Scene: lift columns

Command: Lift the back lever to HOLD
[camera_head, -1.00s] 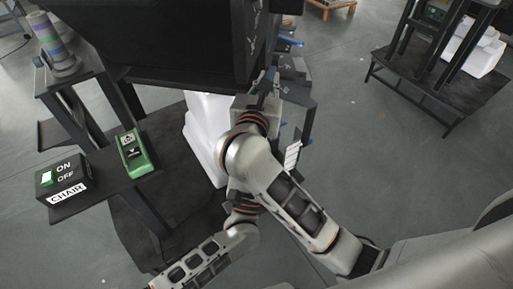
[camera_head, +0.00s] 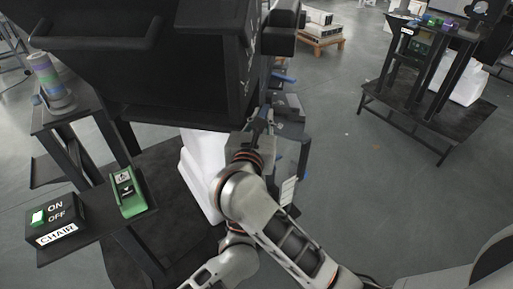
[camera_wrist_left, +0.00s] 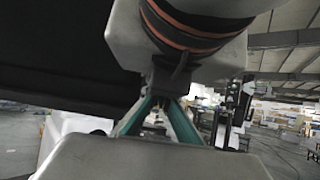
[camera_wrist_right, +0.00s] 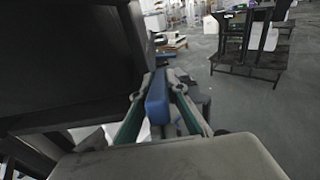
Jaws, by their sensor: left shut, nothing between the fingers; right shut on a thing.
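In the right wrist view my right gripper (camera_wrist_right: 160,82) is shut on a blue lever handle (camera_wrist_right: 157,100), which stands upright between the fingers. In the head view my right gripper (camera_head: 261,122) is beside the dark column, its fingertips small and partly hidden. Another blue lever end (camera_head: 284,79) shows behind it there. I cannot tell from a label which position the held lever is in. My left gripper (camera_wrist_left: 160,100) is shut and empty, just under a grey arm link in the left wrist view; in the head view it is hidden behind my right arm.
A large black body (camera_head: 195,75) overhangs a white block (camera_head: 198,170). A black stand (camera_head: 440,95) is at right; open floor lies between.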

